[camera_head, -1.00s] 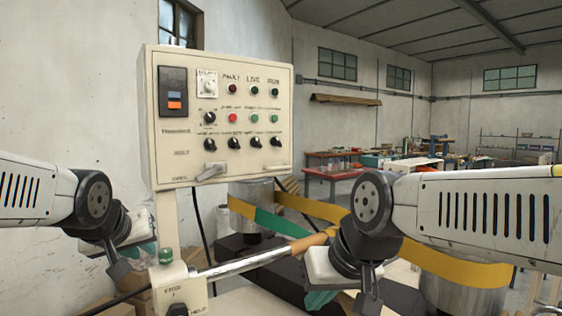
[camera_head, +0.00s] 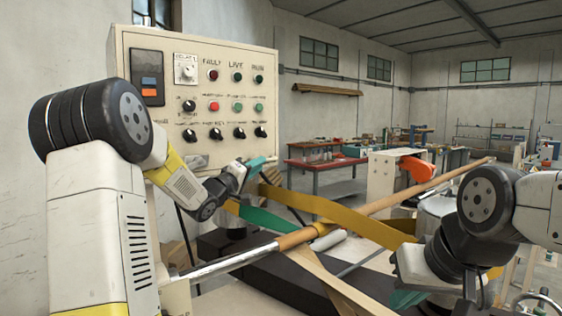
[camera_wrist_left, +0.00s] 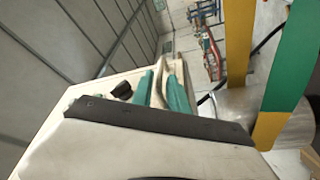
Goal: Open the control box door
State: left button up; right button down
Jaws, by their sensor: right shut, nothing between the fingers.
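The control box (camera_head: 205,100) is a cream box with lamps, knobs and a screen on its front door. The door looks shut against the box. My right gripper (camera_head: 408,298) is shut and empty, low at the right, away from the box.
A metal and wooden bar (camera_head: 300,238) crosses in front of the box. Yellow and green belts (camera_head: 335,215) run below and right of it. A red table (camera_head: 325,165) stands further back. Open air lies right of the box.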

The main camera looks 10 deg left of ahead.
pick_arm(q)
jog(key=shift+x, duration=2.75)
jog(key=shift+a, duration=0.1)
grip_shut()
